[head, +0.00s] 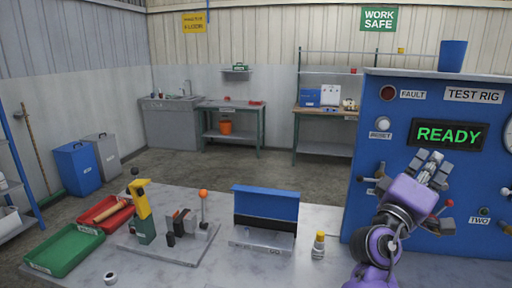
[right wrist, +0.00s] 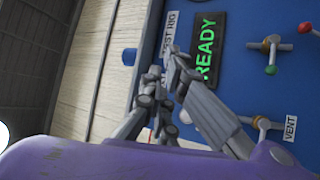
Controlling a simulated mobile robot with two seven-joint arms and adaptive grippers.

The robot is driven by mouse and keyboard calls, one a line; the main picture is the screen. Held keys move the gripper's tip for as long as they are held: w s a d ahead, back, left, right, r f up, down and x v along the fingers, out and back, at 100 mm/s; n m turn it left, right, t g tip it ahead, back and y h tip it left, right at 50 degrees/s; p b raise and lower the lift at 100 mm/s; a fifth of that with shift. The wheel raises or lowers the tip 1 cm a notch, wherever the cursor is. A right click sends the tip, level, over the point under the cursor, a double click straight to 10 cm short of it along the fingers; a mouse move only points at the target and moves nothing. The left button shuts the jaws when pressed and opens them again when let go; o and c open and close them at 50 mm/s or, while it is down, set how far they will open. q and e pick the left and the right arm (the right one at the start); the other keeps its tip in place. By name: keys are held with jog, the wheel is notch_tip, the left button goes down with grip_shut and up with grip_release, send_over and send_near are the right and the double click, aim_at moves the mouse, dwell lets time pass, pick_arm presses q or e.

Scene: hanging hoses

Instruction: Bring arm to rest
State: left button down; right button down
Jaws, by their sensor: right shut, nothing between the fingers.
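My right gripper (head: 435,162) is raised in front of the blue test rig panel (head: 405,125), just below the green READY display (head: 448,134). Its fingers are together and hold nothing. In the right wrist view the closed gripper (right wrist: 170,70) points up, with the READY display (right wrist: 207,48) right beside its fingers. I cannot tell whether it touches the panel. My right arm's purple and grey links come up from the bottom of the head view. My left gripper is not in view.
Valve handles and knobs sit on the panel around my right gripper, including a red-tipped lever (head: 444,208). The grey table (head: 205,262) bears a green tray (head: 65,250), a red tray (head: 122,212), a blue-backed stand (head: 266,204) and a yellow-capped bottle (head: 319,246).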

jog(key=s+f+m+g+y, duration=0.1)
jog(key=s+f+g+y, duration=0.3)
jog(key=f, duration=0.7)
jog(key=s+f+t+y, duration=0.1)
jog(key=s+f+y, duration=0.1)
jog(key=s+f, duration=0.7)
jog(key=s+f+m+g+y, duration=0.1)
jog(key=s+f+g+y, duration=0.15)
jog(key=f, duration=1.05)
jog(key=s+a+f+g+y, duration=0.25)
jog(key=s+a+f, duration=0.25)
jog(key=s, duration=0.5)
jog(key=s+a+f+m+g+y, duration=0.15)
jog(key=s+a+f+y, duration=0.35)
jog(key=s, duration=0.5)
jog(key=s+a+f+g+y, duration=0.25)
jog(key=s+a+f, duration=0.3)
jog(key=s, duration=0.55)
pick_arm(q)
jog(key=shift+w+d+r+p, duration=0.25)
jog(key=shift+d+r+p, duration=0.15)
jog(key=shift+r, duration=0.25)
pick_arm(e)
jog(key=w+a+f+t, duration=0.3)
jog(key=w+f+t, duration=0.3)
jog(key=w+f, duration=0.4)
jog(key=shift+f+t, duration=0.2)
jog(key=shift+t, duration=0.2)
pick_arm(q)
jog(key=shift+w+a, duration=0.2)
